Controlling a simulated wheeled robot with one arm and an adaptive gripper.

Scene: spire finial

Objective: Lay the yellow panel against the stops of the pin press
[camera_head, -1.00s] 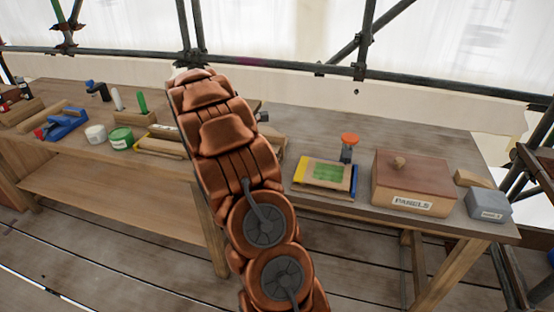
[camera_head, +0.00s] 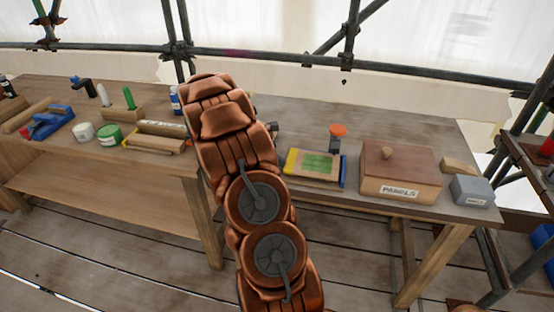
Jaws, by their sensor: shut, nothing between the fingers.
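The pin press (camera_head: 336,146), as I take it, stands on the bench right of my arm, with an orange knob on a dark post. In front of the post is a flat bed with a yellow bar (camera_head: 292,161) at its left, a blue bar (camera_head: 343,171) at its right and a green patch (camera_head: 318,163) in the middle. I cannot pick out a separate yellow panel. A closed wooden box (camera_head: 399,187) labelled PANELS stands right of the press, its lid on. My copper-coloured arm rises across the middle of the view and hides my gripper.
A small grey box (camera_head: 472,191) and a wooden block (camera_head: 458,165) stand right of the panel box. Left of my arm are a yellow-ended wooden tray (camera_head: 155,144), a green tin (camera_head: 108,136), a white tin (camera_head: 82,132) and a blue tool (camera_head: 48,122). Scaffold poles run behind the bench.

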